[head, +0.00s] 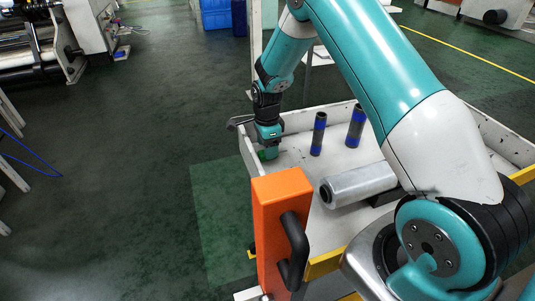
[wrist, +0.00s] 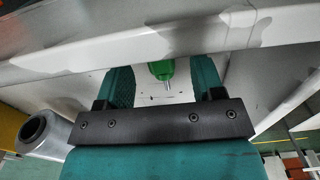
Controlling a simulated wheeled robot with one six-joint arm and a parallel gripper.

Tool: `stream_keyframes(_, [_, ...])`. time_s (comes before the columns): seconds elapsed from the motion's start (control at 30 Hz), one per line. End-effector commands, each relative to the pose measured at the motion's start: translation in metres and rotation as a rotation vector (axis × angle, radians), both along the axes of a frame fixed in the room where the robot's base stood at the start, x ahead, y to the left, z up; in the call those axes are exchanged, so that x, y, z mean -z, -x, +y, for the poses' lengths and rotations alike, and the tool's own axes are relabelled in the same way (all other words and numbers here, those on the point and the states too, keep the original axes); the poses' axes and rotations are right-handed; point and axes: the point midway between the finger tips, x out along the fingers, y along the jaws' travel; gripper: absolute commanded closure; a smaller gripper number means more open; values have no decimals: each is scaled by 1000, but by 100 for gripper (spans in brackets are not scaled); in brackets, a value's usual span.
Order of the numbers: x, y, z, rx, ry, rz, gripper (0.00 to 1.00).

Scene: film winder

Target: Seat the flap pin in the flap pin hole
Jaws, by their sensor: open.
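The flap pin (wrist: 162,72), green with a thin metal tip, shows in the wrist view between the two teal fingers of my gripper (wrist: 163,84). The fingers are apart, with a gap on each side of the pin. In the head view my gripper (head: 270,151) points down inside the left corner of the white cart tray. A bit of green (head: 262,155) shows beside the fingers there. I cannot make out the flap pin hole for certain. Small dark marks show on the pale surface under the pin tip.
The tray (head: 296,150) has raised white walls close to my gripper. Two dark tubes with blue bands, a nearer one (head: 318,134) and a farther one (head: 355,126), stand to the right. A film roll (head: 360,184) lies nearer. An orange post (head: 281,205) with a black handle stands in front.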

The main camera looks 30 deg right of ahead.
Motion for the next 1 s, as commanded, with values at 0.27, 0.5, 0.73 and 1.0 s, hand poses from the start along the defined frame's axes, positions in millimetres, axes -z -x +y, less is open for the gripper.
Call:
stream_keyframes(0.27, [29,1,-2,-1,0,0,38])
stream_keyframes(0.5, [29,1,-2,-1,0,0,48])
stream_keyframes(0.73, [29,1,-2,-1,0,0,93])
stream_keyframes(1.0, [27,1,-2,-1,0,0,93])
